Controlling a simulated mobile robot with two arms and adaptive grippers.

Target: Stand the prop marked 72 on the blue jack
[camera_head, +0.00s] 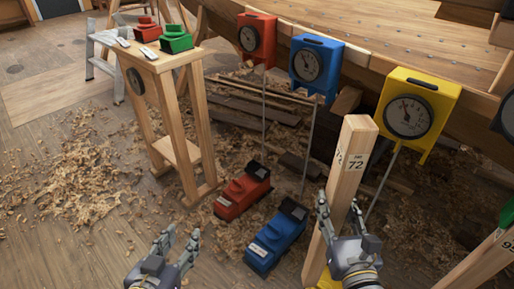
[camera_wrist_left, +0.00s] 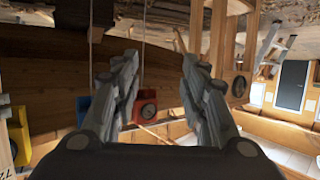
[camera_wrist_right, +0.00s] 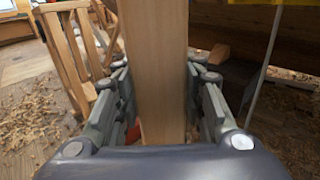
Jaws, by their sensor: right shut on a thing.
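The wooden prop marked 72 (camera_head: 349,180) stands nearly upright, leaning slightly, right of the blue jack (camera_head: 277,238) in the head view. My right gripper (camera_head: 340,213) is shut on the prop, which passes between its fingers in the right wrist view (camera_wrist_right: 160,60). The prop's lower end is mostly hidden; a bit of yellow (camera_head: 326,281) shows at its foot, and I cannot tell whether they touch. The blue jack sits on the floor with a dark top at its far end and nothing on it. My left gripper (camera_head: 178,243) is open and empty, left of the blue jack.
A red jack (camera_head: 242,191) stands just behind the blue one. Red, blue and yellow dial gauges (camera_head: 409,116) line the hull. Another prop (camera_head: 480,262) is at the right. A wooden stand (camera_head: 172,60) holds small red and green jacks. Shavings cover the floor.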

